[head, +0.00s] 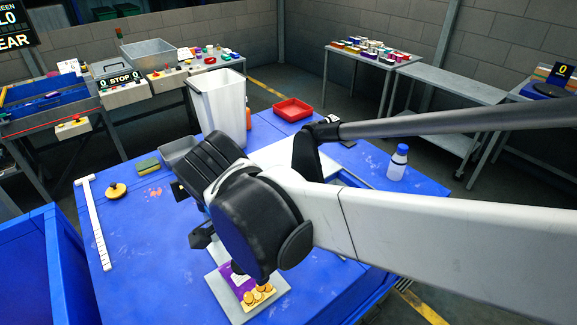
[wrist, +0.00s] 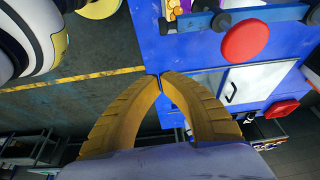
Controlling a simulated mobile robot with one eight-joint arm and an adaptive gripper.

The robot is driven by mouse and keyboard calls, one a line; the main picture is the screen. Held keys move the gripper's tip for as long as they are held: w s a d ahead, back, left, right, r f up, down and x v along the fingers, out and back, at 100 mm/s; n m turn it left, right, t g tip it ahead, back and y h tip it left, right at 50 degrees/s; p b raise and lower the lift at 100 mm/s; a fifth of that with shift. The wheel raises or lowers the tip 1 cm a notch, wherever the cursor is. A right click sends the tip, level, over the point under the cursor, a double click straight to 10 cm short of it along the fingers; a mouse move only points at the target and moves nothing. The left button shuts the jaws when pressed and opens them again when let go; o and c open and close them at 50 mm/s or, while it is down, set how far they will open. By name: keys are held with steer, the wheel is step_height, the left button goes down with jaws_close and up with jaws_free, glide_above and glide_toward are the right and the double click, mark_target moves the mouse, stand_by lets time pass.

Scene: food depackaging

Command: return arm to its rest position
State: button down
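My arm crosses the head view from the right, its large dark joint over the middle of the blue table (head: 345,290). My gripper is hidden in the head view. In the wrist view my gripper (wrist: 161,76) shows two curved yellow fingers with their tips together and nothing seen between them. A purple food pack with a picture of round golden pieces (head: 257,295) lies on a grey board (head: 222,290) at the table's front, partly hidden by my arm. Part of the pack shows at the top of the wrist view (wrist: 172,8).
A blue bin (head: 30,275) stands at left. The wrist view shows floor (wrist: 90,95) at left.

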steer(key=d+f+n+t+y+b, duration=0.1)
steer(key=d+f+n+b, duration=0.2)
steer(key=d+f+b, duration=0.2)
steer(key=d+f+n+t+y+b, duration=0.1)
steer(key=d+f+n+b, duration=0.2)
steer(key=d, duration=0.8)
steer(key=d+f+n+t+b, duration=0.2)
steer(key=d+f+b, duration=0.5)
steer(key=d+b, duration=0.1)
steer(key=shift+s+n+y, duration=0.3)
steer(key=shift+n+y, duration=0.1)
